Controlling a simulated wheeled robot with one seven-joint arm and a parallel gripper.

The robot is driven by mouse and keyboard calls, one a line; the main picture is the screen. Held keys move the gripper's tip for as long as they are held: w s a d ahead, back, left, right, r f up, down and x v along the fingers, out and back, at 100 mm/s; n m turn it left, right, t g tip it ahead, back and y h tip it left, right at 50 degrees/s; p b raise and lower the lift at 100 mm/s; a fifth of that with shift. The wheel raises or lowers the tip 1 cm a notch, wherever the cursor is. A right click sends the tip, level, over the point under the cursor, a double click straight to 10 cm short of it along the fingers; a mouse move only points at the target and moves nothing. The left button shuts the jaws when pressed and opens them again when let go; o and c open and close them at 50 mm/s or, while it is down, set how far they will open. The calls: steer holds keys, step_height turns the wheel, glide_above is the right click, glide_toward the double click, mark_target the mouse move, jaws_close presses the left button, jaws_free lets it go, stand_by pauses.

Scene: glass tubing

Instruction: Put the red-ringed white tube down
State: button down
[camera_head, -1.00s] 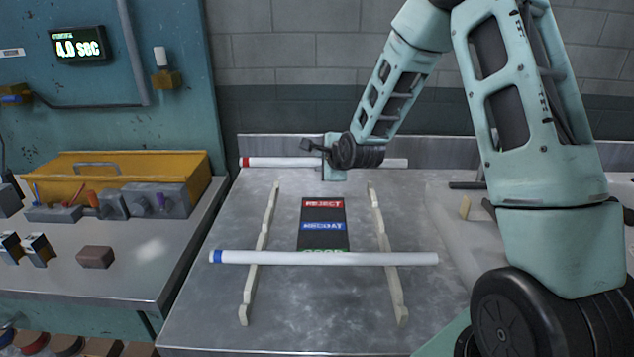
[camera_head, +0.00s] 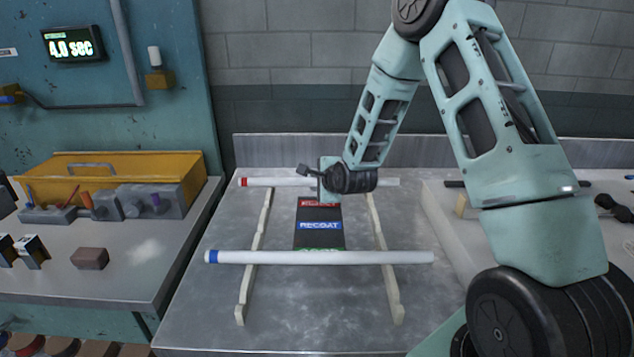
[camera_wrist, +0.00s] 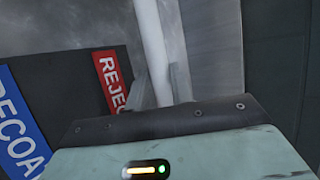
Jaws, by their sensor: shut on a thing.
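The red-ringed white tube (camera_head: 282,182) lies crosswise over the back ends of the two pale notched rails (camera_head: 254,262) (camera_head: 384,262), its red end at the left. My gripper (camera_head: 328,188) is shut on it near its middle. In the wrist view the white tube (camera_wrist: 152,50) runs between the two fingers (camera_wrist: 160,86). Whether the tube touches the rails or hangs just above them I cannot tell. A dark sign (camera_head: 319,240) with red, blue and green bands lies between the rails; my gripper partly hides its red REJECT band.
A blue-ringed white tube (camera_head: 320,257) lies across the front part of both rails. The metal table (camera_head: 200,320) is bare around them. A yellow toolbox (camera_head: 130,170) and a brown block (camera_head: 90,258) are on the left bench. A timer (camera_head: 73,44) reads 4.0 SEC.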

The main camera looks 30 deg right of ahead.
steer(key=shift+f, duration=0.35)
steer(key=c, duration=1.2)
jaws_free()
steer(key=shift+r, duration=0.1)
steer(key=shift+c, duration=0.2)
